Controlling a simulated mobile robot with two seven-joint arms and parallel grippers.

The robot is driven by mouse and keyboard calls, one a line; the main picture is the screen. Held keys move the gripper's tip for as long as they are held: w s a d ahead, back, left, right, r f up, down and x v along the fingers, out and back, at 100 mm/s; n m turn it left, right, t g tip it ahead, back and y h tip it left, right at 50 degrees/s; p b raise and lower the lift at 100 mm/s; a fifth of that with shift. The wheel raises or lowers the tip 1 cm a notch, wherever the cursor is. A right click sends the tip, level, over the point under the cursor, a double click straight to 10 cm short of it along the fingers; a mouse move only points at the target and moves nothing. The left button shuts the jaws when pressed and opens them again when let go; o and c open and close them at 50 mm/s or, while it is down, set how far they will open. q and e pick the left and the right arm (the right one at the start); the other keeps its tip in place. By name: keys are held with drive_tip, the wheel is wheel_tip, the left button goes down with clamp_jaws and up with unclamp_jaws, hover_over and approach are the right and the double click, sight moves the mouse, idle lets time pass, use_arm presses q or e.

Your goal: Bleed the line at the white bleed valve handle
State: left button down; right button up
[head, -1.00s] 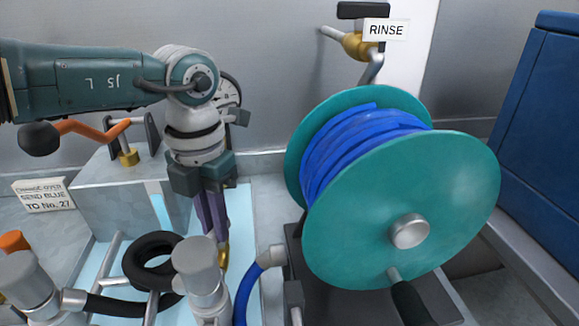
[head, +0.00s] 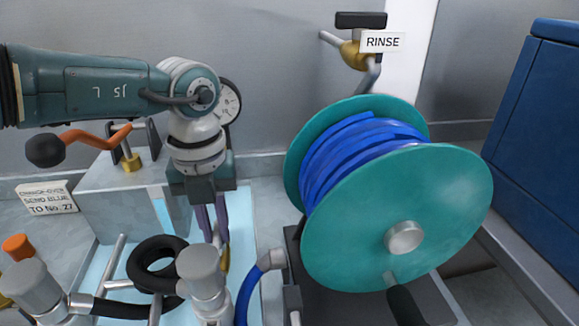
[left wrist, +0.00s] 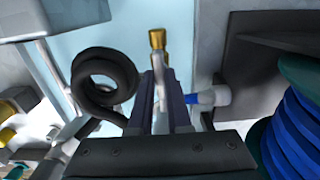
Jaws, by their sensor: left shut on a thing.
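My left gripper (head: 213,236) points down over the pale blue tray, behind the near steel cylinder. Its two purple-grey fingers are shut on a slim white handle, the bleed valve handle (left wrist: 159,68), which shows between them in the left wrist view. A brass fitting (left wrist: 157,40) sits at the end of this handle; brass also shows beside the fingertips in the head view (head: 225,261). The near cylinder hides part of the valve. The left gripper also shows in the left wrist view (left wrist: 162,85). My right gripper is not in view.
A coiled black hose (head: 158,252) and steel cylinders (head: 200,272) crowd the front left. A teal reel with blue hose (head: 400,215) stands right. An orange crank lever (head: 95,137), a gauge (head: 229,103) and a RINSE valve (head: 355,55) are farther back.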

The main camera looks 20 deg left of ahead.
sight(217, 232)
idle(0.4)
use_arm(q)
drive_tip(key=c, duration=0.9)
unclamp_jaws()
drive_tip(key=shift+o, duration=0.2)
wheel_tip(217, 232, up, 10)
drive_tip(key=p, duration=0.1)
